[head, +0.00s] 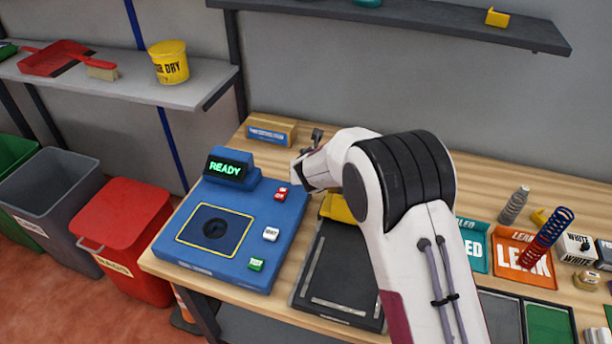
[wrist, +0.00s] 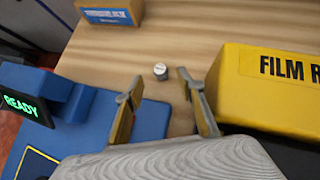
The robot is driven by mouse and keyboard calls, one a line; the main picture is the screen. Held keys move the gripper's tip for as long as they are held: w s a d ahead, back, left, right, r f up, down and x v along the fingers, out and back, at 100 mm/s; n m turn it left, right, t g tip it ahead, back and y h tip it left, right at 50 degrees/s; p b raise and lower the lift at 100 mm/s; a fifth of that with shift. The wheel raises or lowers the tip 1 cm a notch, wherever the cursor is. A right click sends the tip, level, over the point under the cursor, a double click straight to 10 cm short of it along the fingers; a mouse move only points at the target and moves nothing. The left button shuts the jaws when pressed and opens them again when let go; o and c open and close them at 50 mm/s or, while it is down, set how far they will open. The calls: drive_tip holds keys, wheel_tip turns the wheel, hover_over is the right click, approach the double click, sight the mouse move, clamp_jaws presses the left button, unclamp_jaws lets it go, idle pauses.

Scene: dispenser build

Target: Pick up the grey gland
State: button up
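A small, short grey-white cylinder (wrist: 160,72) with a darker top stands on the wooden bench in the wrist view; it looks like the grey gland, though I cannot be sure. My gripper (wrist: 155,87) is open, with its two fingers apart and nothing between them. The cylinder lies just beyond the fingertips, roughly in line with the gap. In the head view my gripper (head: 305,165) is over the bench behind the blue machine, and my arm hides much of that area, including the cylinder.
The blue machine (head: 185,230) with its READY display (head: 226,168) is left of my gripper. A yellow FILM box (wrist: 270,90) stands close by the right finger. A cardboard box (head: 271,130) is at the back. Trays, including the orange LEAK tray (head: 512,258), lie right.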

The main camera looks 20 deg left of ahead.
drive_tip(key=shift+w+f, duration=0.1)
drive_tip(key=shift+f, duration=0.45)
drive_tip(key=shift+w+a+f, duration=0.25)
drive_tip(key=shift+w+f, duration=0.15)
drive_tip(key=shift+w, duration=0.05)
drive_tip(key=shift+x, duration=2.85)
drive_tip(key=shift+c, duration=0.3)
drive_tip(key=c, duration=0.8)
